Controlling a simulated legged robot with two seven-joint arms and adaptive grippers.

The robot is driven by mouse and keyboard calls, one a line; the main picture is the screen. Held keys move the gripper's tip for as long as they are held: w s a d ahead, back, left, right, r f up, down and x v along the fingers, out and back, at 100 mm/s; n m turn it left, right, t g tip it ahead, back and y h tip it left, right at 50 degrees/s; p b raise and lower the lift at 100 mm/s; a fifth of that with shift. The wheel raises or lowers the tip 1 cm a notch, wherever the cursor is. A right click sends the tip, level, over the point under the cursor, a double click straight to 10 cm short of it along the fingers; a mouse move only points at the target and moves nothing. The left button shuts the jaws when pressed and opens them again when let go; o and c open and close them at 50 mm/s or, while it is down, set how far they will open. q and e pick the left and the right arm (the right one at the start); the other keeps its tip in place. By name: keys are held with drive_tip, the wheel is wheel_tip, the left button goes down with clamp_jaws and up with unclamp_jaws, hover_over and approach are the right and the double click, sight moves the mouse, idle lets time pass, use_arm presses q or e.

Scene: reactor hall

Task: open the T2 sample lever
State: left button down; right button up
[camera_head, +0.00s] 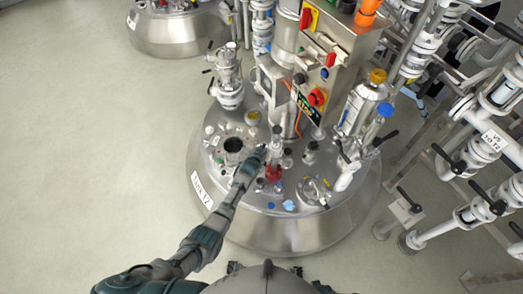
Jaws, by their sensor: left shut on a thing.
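The steel vessel labelled T2 (203,190) stands in the middle of the head view. A sample valve with a red part (273,172) stands on its lid, right of the dark round port. My left arm reaches up from the lower left. My left gripper (257,155) is at the valve's upper left side, shut on what appears to be the T2 sample lever. The fingers mostly hide the lever, so its angle cannot be read. My right gripper is out of view.
A control box (335,65) with red and yellow switches rises behind the valve. A glass-and-steel fitting (363,108) stands to its right, and a white valve column (229,80) to its left. Pipes with black levers crowd the right side. The floor (90,150) at left is clear.

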use_arm(q)
drive_tip(key=shift+s+f, duration=0.3)
drive_tip(key=shift+f, duration=0.1)
drive_tip(key=c, duration=1.1)
unclamp_jaws()
drive_tip(key=shift+c, duration=0.2)
drive_tip(key=shift+w+r, duration=0.15)
drive_tip(key=shift+r, duration=0.05)
drive_tip(key=shift+r, duration=0.1)
drive_tip(key=v, duration=1.1)
drive_tip(key=shift+s+r, duration=0.2)
drive_tip(key=shift+s, duration=0.1)
drive_tip(key=shift+a, duration=0.1)
